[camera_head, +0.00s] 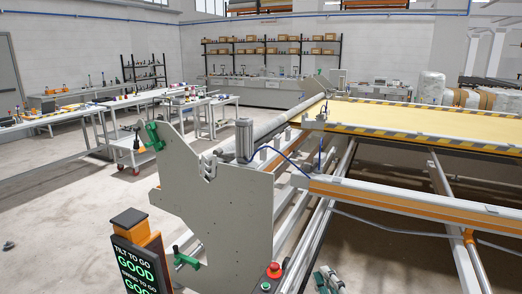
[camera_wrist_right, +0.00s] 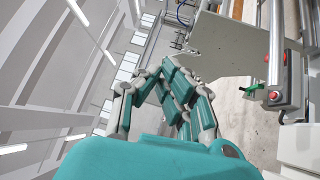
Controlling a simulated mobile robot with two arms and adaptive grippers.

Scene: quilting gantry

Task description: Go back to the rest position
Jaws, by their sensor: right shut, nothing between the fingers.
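My right gripper (camera_head: 328,279) shows at the bottom edge of the head view, just right of the gantry's end plate and apart from it. In the right wrist view its teal and grey fingers (camera_wrist_right: 162,70) come together at the tips, with nothing between them. My left gripper is not in the head view. The grey gantry end plate (camera_head: 225,205) stands in the middle of the head view, with green clamps (camera_head: 154,136) on its edge.
A red stop button (camera_head: 274,267) sits low beside the plate; it also shows in the wrist view (camera_wrist_right: 274,95). The yellow quilting bed (camera_head: 400,118) and its rails fill the right. A sign (camera_head: 137,255) reading GOOD stands at front left. Workbenches (camera_head: 60,114) line the left; floor between is open.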

